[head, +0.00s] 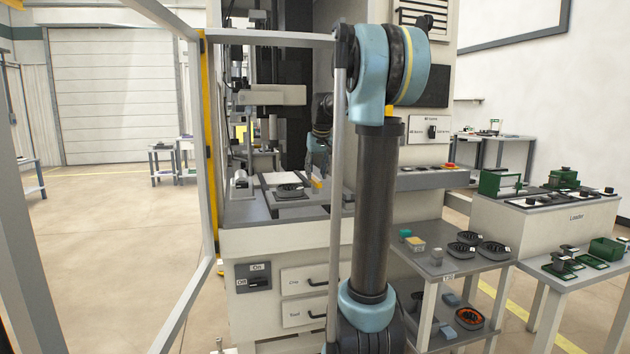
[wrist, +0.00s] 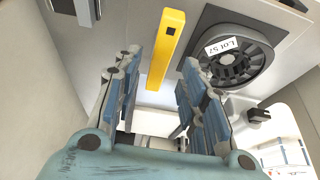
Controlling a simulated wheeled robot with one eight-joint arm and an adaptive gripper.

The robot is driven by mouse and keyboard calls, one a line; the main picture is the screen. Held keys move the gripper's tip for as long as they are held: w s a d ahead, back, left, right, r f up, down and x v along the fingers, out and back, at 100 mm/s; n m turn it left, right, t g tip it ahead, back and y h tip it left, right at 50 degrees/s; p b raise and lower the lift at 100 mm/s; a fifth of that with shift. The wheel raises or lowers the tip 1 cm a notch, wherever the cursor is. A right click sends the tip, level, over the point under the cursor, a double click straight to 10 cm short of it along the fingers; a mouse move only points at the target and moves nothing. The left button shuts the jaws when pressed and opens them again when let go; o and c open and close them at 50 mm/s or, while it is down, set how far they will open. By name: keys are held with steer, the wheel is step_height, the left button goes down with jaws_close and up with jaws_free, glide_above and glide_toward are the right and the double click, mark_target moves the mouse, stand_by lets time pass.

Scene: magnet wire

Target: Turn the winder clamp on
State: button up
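A yellow bar (wrist: 167,48), likely the winder clamp's handle, stands out in the wrist view; it shows small in the head view (head: 316,184) inside the machine. A dark ring-shaped part (wrist: 235,65) with a white label sits in a grey fixture to its right in the wrist view, also seen in the head view (head: 290,191). My gripper (wrist: 160,68) is open, its blue-padded fingers on either side of the bar in the picture. Nothing is seen between the pads, and I cannot tell the distance to the bar. In the head view the gripper is partly hidden by the door frame.
The machine's door frame (head: 205,150) stands open at the left, and its upright passes close to my arm. An On/Off switch (head: 258,282) is on the machine's lower front. A shelf table (head: 450,262) with parts stands at the right.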

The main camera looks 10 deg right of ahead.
mark_target(315, 180)
steer(key=shift+x, duration=1.55)
jaws_close()
